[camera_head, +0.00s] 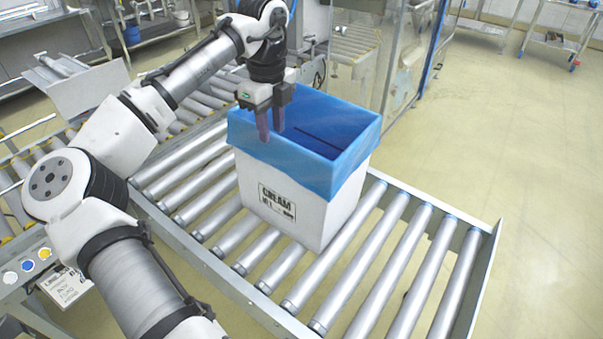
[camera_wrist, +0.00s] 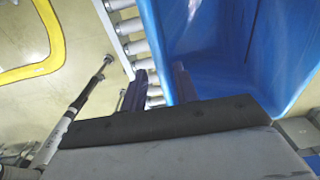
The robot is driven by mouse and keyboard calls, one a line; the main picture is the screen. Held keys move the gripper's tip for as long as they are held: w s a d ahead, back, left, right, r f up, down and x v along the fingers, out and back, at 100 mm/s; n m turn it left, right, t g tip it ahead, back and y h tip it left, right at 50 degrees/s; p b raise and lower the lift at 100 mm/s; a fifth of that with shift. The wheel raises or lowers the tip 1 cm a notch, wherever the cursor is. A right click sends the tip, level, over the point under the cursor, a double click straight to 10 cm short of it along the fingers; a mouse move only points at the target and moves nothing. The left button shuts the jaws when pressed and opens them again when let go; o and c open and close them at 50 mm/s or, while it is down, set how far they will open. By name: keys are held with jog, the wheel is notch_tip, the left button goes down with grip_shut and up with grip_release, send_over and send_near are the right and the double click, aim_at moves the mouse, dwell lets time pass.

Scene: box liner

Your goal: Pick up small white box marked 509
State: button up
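No box on which I can read 509 shows in either view. A white box (camera_head: 300,205) printed CREAM stands upright on the roller conveyor, with a blue liner (camera_head: 345,178) folded over its rim. The liner's open inside shows in the wrist view (camera_wrist: 225,45). My gripper (camera_head: 271,130) is open and points down at the liner's left rim. In the wrist view my gripper (camera_wrist: 160,78) has one finger over the rollers and the other near the liner's edge.
A white printed item (camera_head: 66,287) is at the lower left, its print too small to read fully. The roller conveyor (camera_head: 415,265) has bare rollers in front and to the right. A control panel (camera_head: 28,265) is at left. Open floor (camera_head: 530,170) lies to the right.

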aim_at(302, 167)
notch_tip(302, 167, down, 8)
jog(key=shift+r+p, duration=0.15)
jog(key=shift+p, duration=0.3)
jog(key=shift+d, duration=0.1)
grip_shut()
jog(key=shift+r, duration=0.1)
dwell(1.2)
